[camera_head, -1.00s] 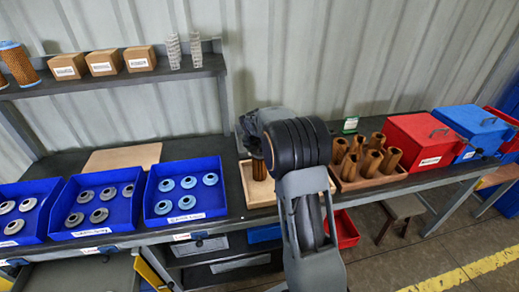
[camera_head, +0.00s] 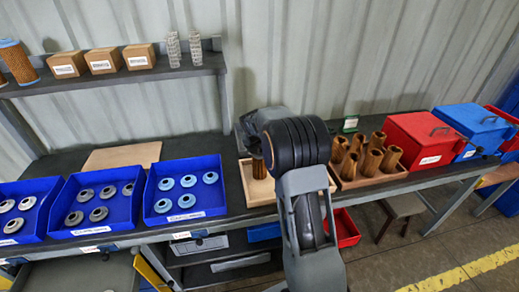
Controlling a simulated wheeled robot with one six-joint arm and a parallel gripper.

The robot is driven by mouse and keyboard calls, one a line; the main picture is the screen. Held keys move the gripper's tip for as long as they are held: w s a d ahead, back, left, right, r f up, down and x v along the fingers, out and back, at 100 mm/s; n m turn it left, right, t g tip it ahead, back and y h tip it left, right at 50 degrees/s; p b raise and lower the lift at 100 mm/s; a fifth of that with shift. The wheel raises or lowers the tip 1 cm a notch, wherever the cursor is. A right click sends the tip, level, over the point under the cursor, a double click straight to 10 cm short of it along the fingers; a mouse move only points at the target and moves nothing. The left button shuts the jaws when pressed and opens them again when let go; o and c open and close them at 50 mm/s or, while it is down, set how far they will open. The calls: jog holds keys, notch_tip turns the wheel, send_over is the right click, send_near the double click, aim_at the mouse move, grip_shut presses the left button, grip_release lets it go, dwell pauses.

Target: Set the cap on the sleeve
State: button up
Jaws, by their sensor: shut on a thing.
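My gripper (camera_head: 256,152) is over the light wooden tray in the middle of the bench, mostly hidden behind my own arm. It is shut on a brown pleated sleeve (camera_head: 259,169), which stands upright at the tray's left part. Whether the sleeve touches the tray floor is hard to tell. Blue ring-shaped caps (camera_head: 188,181) lie in the right blue bin (camera_head: 186,215). Grey caps (camera_head: 99,214) lie in the middle bin (camera_head: 92,234) and more grey caps (camera_head: 14,226) in the left bin. No cap shows on the held sleeve; its top is hidden.
The light wooden tray (camera_head: 262,199) has bare room in front. Several brown sleeves (camera_head: 374,162) stand in a tray to its right. A red box (camera_head: 418,141) and a blue box (camera_head: 474,130) stand farther right. A shelf (camera_head: 120,77) with cartons is at the back left.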

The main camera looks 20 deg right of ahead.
jog(key=shift+f, duration=0.25)
jog(key=o, duration=1)
jog(key=v, duration=1.4)
jog(key=shift+a+f+b, duration=0.1)
jog(key=shift+b, duration=0.2)
